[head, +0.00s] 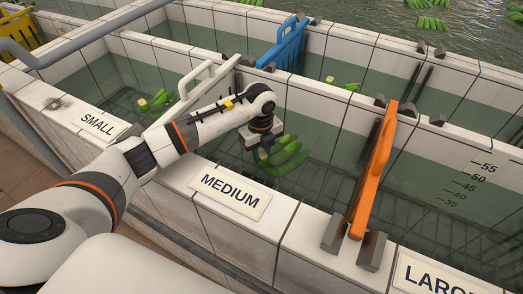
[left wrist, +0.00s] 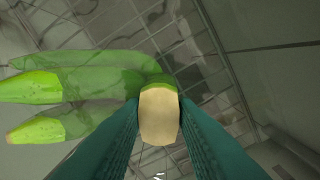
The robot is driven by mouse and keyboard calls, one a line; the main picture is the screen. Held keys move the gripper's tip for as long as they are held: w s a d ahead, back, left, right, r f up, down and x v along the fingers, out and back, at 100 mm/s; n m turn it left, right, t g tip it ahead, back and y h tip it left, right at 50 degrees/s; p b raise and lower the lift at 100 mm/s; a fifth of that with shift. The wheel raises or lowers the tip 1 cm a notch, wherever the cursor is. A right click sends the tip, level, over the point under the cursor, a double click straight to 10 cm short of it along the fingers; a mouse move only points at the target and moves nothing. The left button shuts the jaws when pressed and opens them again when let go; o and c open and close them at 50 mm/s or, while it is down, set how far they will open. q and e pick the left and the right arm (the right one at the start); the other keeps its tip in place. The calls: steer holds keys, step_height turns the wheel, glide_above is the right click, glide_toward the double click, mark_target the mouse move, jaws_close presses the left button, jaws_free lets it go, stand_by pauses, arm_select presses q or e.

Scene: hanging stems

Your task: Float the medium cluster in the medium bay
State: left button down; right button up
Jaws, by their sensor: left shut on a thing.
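My left gripper (head: 263,154) is over the medium bay, behind the MEDIUM label (head: 230,195). It is shut on the cut stem (left wrist: 159,115) of a green banana cluster (head: 286,158), which hangs at the bay's water. In the left wrist view the teal fingers (left wrist: 160,125) grip both sides of the pale stem end, and the green fruit (left wrist: 85,90) reaches to the left, partly under water. My right gripper is not in view.
A white divider (head: 208,82) stands to the left and an orange divider (head: 373,170) to the right of the medium bay. A blue divider (head: 284,45) stands behind. Another green cluster (head: 155,101) floats in the small bay, and more float at the back.

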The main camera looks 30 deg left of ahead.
arm_select(q)
steer(key=shift+f, duration=0.45)
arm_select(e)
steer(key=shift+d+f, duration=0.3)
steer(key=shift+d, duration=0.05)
arm_select(q)
steer(key=shift+f+b, duration=0.5)
steer(key=shift+b, duration=0.05)
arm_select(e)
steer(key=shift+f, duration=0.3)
arm_select(q)
steer(key=c, duration=1.1)
jaws_free()
steer(key=shift+o, duration=0.2)
step_height(320, 180, up, 30)
steer(key=p, duration=1.2)
steer(key=shift+f, duration=0.2)
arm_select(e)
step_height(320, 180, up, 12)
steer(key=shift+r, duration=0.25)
arm_select(q)
steer(key=shift+s+f, duration=0.1)
steer(key=shift+s, duration=0.05)
